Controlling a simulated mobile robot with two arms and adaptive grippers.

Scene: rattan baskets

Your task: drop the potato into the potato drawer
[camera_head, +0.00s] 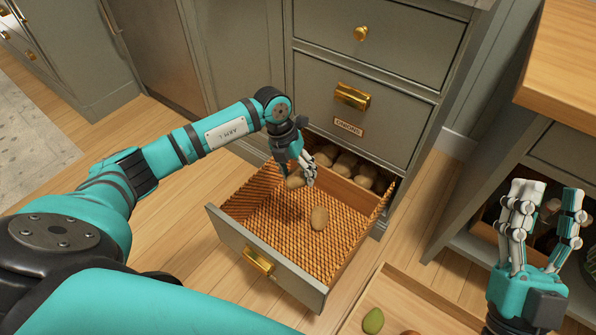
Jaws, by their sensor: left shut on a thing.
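My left gripper (302,174) is shut on a brown potato (295,180), held over the open drawer (225,228). The drawer is pulled out at the bottom of the grey-green cabinet and lined with ribbed rattan. Another potato (319,217) lies on the drawer's floor, just right of and below the held one. Several more potatoes (346,163) sit behind a wooden divider at the back of the drawer. How high the held potato is above the liner I cannot tell. My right gripper (545,205) is open and empty at the right, fingers pointing up, away from the drawer.
A closed drawer above bears a label reading "ONIONS" (348,127) and a brass handle (353,95). A wooden tray (405,300) at the bottom holds a green avocado-like item (373,320). A wooden-topped unit (570,60) stands at right. The floor left of the drawer is clear.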

